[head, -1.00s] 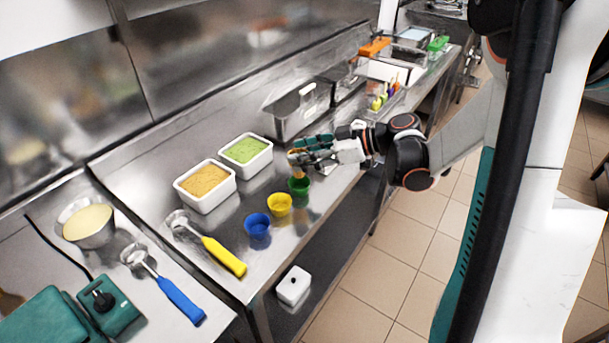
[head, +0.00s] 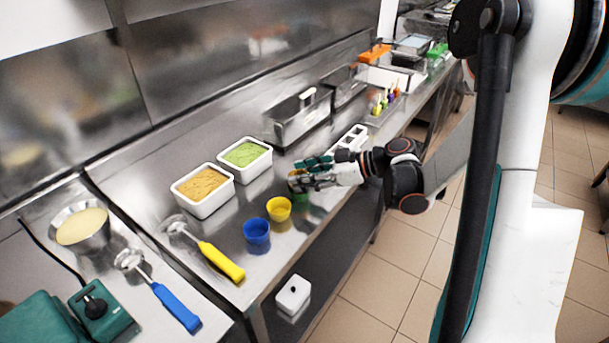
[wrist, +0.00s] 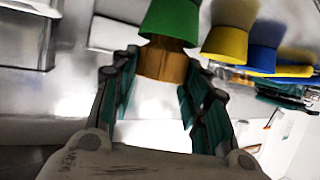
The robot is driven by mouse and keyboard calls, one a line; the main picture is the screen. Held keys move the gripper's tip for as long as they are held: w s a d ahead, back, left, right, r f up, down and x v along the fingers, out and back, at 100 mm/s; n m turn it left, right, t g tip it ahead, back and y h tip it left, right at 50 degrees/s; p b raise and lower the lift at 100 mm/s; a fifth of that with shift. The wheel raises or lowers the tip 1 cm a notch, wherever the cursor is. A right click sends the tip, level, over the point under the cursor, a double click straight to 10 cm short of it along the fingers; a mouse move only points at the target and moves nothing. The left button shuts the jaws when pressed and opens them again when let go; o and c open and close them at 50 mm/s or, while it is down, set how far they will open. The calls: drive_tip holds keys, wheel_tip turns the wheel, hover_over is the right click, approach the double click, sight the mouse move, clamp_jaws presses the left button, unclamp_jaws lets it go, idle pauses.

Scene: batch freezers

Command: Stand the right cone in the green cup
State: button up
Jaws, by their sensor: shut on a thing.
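My gripper (head: 297,180) is low over the front part of the steel counter, right above the green cup (head: 301,197), and partly hides it. In the wrist view my gripper (wrist: 160,80) is shut on a brown cone (wrist: 165,66), which sits between the two teal finger pads. The green cup (wrist: 172,18) is directly beyond the cone there. The cone's far end disappears at the cup's rim and looks to be inside it; how deep I cannot tell.
The yellow cup (head: 279,209) and blue cup (head: 257,236) stand in line beside the green one. Behind are tubs of orange (head: 190,198) and green (head: 232,165) ice cream. A white holder with holes (head: 352,138) stands behind my wrist. A yellow-handled scoop (head: 222,262) lies left.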

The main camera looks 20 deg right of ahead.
drive_tip(key=o, duration=0.7)
drive_tip(key=shift+r+p, duration=0.45)
drive_tip(key=shift+p, duration=0.05)
drive_tip(key=p+v, duration=0.2)
drive_tip(key=v, duration=1)
drive_tip(key=shift+p, duration=0.35)
drive_tip(key=shift+w+a, duration=0.1)
